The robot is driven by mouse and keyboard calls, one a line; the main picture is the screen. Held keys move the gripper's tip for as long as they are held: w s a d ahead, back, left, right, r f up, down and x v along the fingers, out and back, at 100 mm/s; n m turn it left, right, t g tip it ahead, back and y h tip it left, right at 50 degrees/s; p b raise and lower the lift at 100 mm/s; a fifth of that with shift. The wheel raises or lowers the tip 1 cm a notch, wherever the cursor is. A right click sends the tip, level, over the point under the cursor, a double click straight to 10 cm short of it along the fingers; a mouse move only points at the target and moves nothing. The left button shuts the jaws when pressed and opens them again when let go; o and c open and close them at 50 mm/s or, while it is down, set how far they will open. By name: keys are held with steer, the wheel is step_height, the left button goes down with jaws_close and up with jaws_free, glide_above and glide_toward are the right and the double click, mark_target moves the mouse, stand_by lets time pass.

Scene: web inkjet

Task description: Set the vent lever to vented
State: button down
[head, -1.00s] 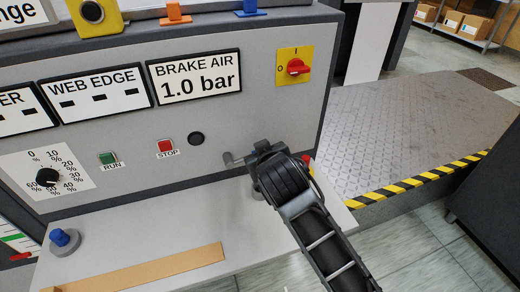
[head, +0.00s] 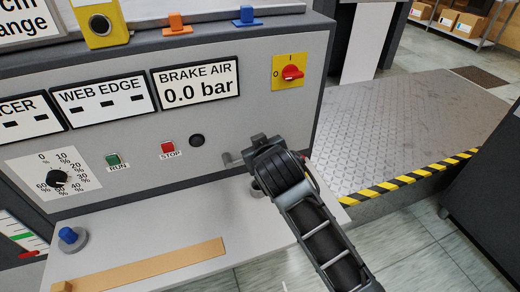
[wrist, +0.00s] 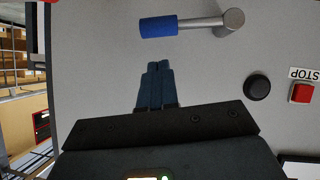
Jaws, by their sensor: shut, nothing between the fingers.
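The vent lever shows in the wrist view, with a metal hub and arm (wrist: 205,23) and a blue grip (wrist: 158,26). It lies roughly level on the grey panel. In the head view its metal end (head: 230,159) sticks out left of my gripper (head: 262,143), which hides the grip. In the wrist view my gripper's dark blue fingers (wrist: 158,67) are closed together and empty, with their tips near the grip and a visible gap in the picture. The BRAKE AIR display (head: 196,85) reads 0.0 bar.
A black round button (head: 197,140), a red STOP button (head: 168,147) and a green RUN button (head: 113,160) sit left of my gripper. A red switch on a yellow plate (head: 290,71) is above. A shelf (head: 140,240) juts out below the panel.

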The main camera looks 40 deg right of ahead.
steer(key=b+v, duration=0.2)
steer(key=v, duration=0.8)
steer(key=shift+r, duration=0.3)
steer(key=shift+s+d, duration=0.1)
steer(key=s+a+f+n+t+y, duration=0.1)
steer(key=s+a+f+y, duration=0.2)
steer(key=s, duration=0.5)
steer(key=s+a+f+n+t+y, duration=0.15)
steer(key=s+f, duration=0.25)
steer(key=s, duration=0.4)
steer(key=s+a+r, duration=0.1)
steer(key=s+r, duration=0.2)
steer(key=s, duration=0.5)
steer(key=s+a+r+t, duration=0.1)
steer(key=s+r, duration=0.2)
steer(key=s, duration=0.6)
steer(key=shift+s+a+r+y, duration=0.2)
steer(key=shift+s+r+y, duration=0.1)
steer(key=shift+y, duration=0.15)
steer(key=shift+m, duration=0.25)
